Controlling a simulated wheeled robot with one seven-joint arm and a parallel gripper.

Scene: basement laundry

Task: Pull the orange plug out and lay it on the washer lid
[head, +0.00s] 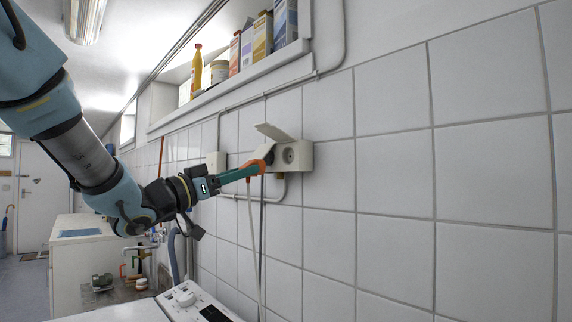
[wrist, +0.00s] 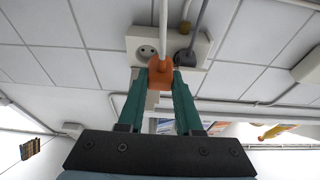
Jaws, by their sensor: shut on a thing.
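My gripper (head: 245,172) is shut on the orange plug (wrist: 160,72), which sits between the green fingertips. In the head view the orange plug (head: 257,167) is at the fingertips, in front of the wall socket box (head: 299,157). The box's right-hand socket (head: 289,155) is empty, and it also shows bare in the wrist view (wrist: 146,51). The plug looks apart from it, though its pins are hidden. A white cord (wrist: 164,30) runs from the plug. The washer's white lid (head: 125,312) shows at the bottom of the head view, below my arm.
A dark grey plug (wrist: 184,55) sits in the other socket, with its own cord beside the white one. A flap (head: 273,132) stands open on the box. The washer panel (head: 190,300) borders the lid. A shelf (head: 230,84) holds bottles and boxes above.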

